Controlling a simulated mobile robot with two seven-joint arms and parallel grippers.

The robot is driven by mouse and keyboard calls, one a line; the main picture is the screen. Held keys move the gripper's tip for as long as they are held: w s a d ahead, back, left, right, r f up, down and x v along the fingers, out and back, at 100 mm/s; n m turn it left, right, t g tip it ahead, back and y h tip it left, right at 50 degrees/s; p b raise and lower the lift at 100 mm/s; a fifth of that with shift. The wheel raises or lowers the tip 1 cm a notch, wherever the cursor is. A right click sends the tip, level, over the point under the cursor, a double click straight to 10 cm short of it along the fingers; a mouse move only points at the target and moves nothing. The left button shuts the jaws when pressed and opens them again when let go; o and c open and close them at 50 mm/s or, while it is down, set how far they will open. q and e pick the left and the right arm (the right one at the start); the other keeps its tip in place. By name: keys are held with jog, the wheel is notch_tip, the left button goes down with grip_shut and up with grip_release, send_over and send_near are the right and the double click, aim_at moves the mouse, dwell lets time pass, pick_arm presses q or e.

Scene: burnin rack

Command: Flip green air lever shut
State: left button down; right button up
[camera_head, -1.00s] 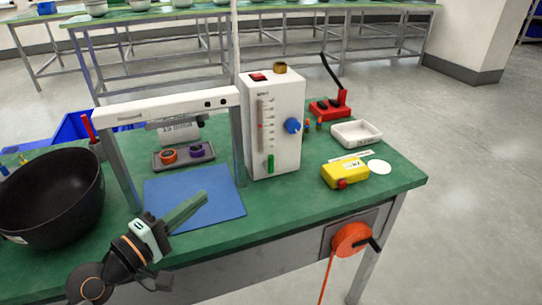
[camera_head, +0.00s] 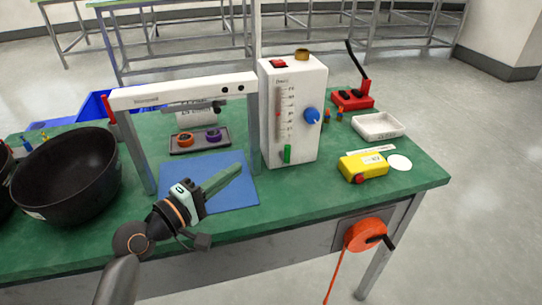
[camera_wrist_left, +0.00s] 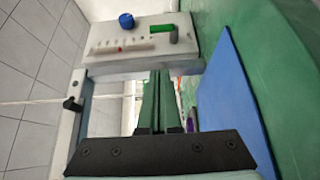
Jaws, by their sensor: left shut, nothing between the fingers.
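The green air lever (camera_head: 287,154) is a small upright green handle low on the front of the white box (camera_head: 304,135). In the left wrist view the green lever (camera_wrist_left: 161,29) shows near the top, beyond my fingertips. My left gripper (camera_head: 238,168) is shut and empty, its green fingers pointing up and right over the blue mat (camera_head: 235,195). The fingertips are apart from the lever, a short way left of it. In the left wrist view the shut fingers (camera_wrist_left: 160,75) point toward the white box. My right gripper is not in view.
A white frame (camera_head: 180,92) spans the mat, its right post close to my fingertips. A tray (camera_head: 183,149) with two rings lies behind. The blue knob (camera_head: 311,115), yellow box (camera_head: 363,167) and black bowl (camera_head: 68,175) stand around. The front strip of green table (camera_head: 290,192) is clear.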

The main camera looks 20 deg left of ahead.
aim_at(285, 151)
pick_arm(q)
jog(key=x, duration=0.6)
jog(key=shift+w+d, duration=0.1)
jog(key=shift+w, duration=0.1)
jog(key=d, duration=0.1)
jog(key=w+d, duration=0.1)
jog(key=d, duration=0.1)
jog(key=shift+w, duration=0.15)
jog(key=shift+w+d, duration=0.2)
jog(key=shift+d, duration=0.15)
